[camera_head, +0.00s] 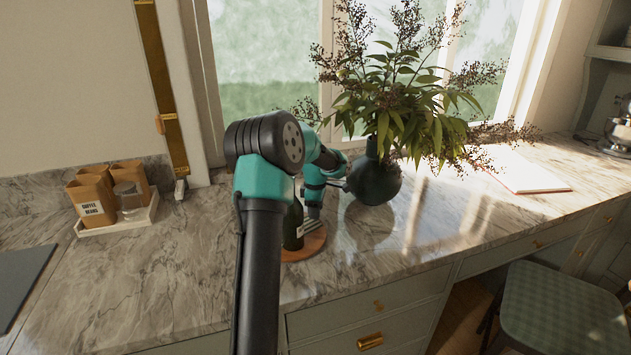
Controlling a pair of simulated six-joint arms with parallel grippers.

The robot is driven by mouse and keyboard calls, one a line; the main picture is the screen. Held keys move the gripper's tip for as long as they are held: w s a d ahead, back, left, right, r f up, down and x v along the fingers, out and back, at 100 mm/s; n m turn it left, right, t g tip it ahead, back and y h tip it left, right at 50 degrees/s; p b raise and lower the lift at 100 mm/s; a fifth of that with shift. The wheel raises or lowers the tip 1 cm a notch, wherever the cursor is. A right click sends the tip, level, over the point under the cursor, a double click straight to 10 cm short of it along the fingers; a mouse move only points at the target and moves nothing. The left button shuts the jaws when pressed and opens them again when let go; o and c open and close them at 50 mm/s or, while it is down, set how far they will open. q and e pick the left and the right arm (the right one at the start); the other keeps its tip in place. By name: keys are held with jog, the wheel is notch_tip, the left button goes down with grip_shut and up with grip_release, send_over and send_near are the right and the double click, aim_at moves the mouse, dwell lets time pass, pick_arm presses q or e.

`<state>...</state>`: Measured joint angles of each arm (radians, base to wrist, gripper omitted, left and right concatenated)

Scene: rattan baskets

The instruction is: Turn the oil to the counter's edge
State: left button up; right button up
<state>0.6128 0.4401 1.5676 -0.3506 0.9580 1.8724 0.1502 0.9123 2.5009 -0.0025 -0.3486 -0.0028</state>
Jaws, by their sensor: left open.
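A dark green bottle (292,228), which looks like the oil, stands upright on a round wooden board (304,248) near the counter's front edge. My left arm crosses in front and hides much of the bottle and part of the board. My left gripper (312,226) is open, low and just right of the bottle. Its metallic fingers are partly in sight; I cannot tell whether they touch the bottle. My right gripper is not in view.
A dark round vase (373,182) with a leafy plant stands close behind the gripper. An open book (525,174) lies right. The marble counter (170,285) is clear at front left.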

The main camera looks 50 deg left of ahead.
pick_arm(q)
notch_tip(320, 180, up, 16)
dwell(0.5)
dwell(0.3)
